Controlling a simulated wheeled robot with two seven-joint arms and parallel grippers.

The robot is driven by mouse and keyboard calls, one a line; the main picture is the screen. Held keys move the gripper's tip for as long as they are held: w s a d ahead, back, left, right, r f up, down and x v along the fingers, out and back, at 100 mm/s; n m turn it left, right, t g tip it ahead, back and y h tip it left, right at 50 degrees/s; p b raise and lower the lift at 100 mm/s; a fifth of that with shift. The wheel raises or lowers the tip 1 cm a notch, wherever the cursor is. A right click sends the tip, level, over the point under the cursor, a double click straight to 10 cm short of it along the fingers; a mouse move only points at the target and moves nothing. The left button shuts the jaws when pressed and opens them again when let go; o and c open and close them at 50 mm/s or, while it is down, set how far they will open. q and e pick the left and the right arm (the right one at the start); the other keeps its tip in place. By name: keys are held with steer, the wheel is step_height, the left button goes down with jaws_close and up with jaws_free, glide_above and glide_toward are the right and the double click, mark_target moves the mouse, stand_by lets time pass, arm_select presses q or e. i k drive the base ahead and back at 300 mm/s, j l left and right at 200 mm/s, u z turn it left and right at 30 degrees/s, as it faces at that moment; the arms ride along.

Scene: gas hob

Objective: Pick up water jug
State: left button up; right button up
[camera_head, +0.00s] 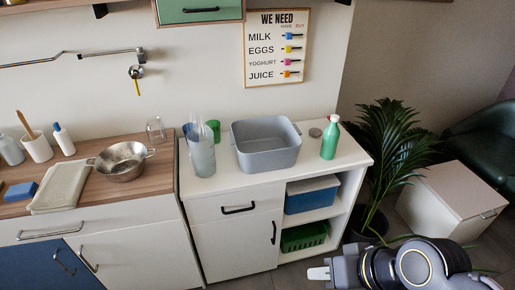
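A tall clear jug (201,154) stands upright on the left part of the white cabinet top, beside a grey basin. It is the likely water jug; whether it holds water cannot be told. My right gripper (322,273) is at the bottom edge, low in front of the cabinet and well apart from the jug. Its pale fingertip points left, and its opening cannot be made out. My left gripper is not in view.
The grey basin (266,147), a green bottle (330,138) and a green cup (214,130) share the cabinet top (225,184). A metal bowl (122,162) sits on the wooden counter (92,199) to the left. A potted plant (382,160) stands right of the cabinet.

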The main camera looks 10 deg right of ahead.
mark_target(202, 156)
steer(key=i+l+z, duration=0.25)
steer(key=i, duration=0.15)
steer(key=i+l+z, duration=0.2)
steer(key=i, duration=0.2)
